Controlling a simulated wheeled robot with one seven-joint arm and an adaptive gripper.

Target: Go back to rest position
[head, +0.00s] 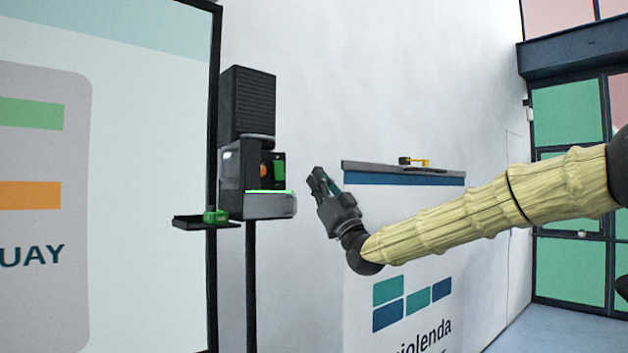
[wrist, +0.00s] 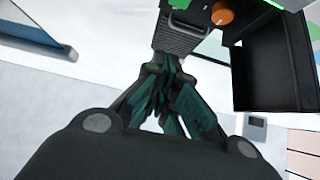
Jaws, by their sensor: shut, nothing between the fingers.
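My gripper (head: 321,183) is raised in front of the white counter, at the end of my tan-sleeved arm. Its fingers point up and to the left, toward a dark machine (head: 257,178) with a green light strip. In the head view a gap shows between the fingertips and the machine. In the wrist view the fingers of my gripper (wrist: 168,85) are together with nothing between them. The machine (wrist: 275,65) also shows there, upper right, with its orange knob.
A small green object (head: 214,216) sits on a dark side tray (head: 190,222) left of the machine. The counter (head: 400,313) with a blue-edged top stands behind my arm; a yellow and black item (head: 414,162) lies on it. A large screen (head: 150,150) fills the left.

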